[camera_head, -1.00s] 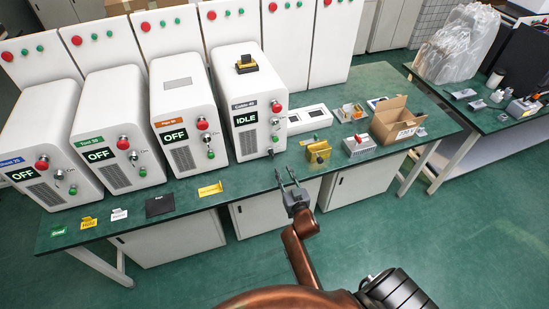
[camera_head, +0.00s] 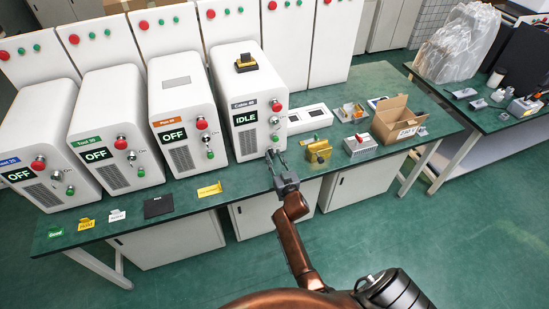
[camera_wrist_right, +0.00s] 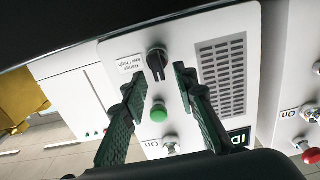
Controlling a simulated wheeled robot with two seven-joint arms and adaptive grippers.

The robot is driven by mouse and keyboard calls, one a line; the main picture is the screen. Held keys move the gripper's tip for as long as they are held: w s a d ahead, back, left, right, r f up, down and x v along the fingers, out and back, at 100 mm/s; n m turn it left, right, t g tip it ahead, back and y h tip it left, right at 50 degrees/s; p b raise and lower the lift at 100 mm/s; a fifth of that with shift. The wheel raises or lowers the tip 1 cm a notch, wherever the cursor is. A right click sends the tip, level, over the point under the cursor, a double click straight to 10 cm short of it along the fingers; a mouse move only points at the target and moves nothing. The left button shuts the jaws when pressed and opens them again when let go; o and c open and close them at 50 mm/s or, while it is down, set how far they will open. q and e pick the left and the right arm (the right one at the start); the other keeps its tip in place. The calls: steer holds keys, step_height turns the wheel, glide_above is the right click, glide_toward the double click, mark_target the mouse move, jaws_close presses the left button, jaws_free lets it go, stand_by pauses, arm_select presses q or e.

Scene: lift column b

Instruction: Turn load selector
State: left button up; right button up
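The machine labelled "Cable 40" (camera_head: 243,90) has a display reading IDLE. In the right wrist view its front panel (camera_wrist_right: 182,55) appears upside down, with a black rotary knob (camera_wrist_right: 156,63) beside a label reading "Range low / high". My right gripper (camera_head: 273,157) is at the lower right of this machine's front. Its two green-padded fingers (camera_wrist_right: 158,75) are open, with the knob just past and between the tips; contact cannot be told. In the head view the gripper hides the knob. My left gripper is not in view.
A green button (camera_wrist_right: 158,114) and a key switch (camera_wrist_right: 170,147) sit close to the knob. Three similar machines reading OFF stand to the left. A yellow block (camera_head: 318,151) and a cardboard box (camera_head: 395,120) are on the bench to the right.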

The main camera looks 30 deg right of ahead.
steer(key=shift+c, duration=0.4)
jaws_close()
steer(key=shift+n, duration=0.4)
steer(key=n, duration=0.2)
steer(key=n+b, duration=0.1)
steer(key=shift+a+f+n, duration=0.15)
steer(key=shift+a+n, duration=0.1)
steer(key=shift+n, duration=0.05)
steer(key=shift+w+a+f+n+b, duration=0.15)
steer(key=shift+n+b, duration=0.15)
steer(key=shift+n, duration=0.85)
steer(key=shift+s+a+n+b, duration=0.1)
steer(key=shift+n+b, duration=0.2)
steer(key=shift+n, duration=0.85)
steer(key=shift+o, duration=0.4)
jaws_free()
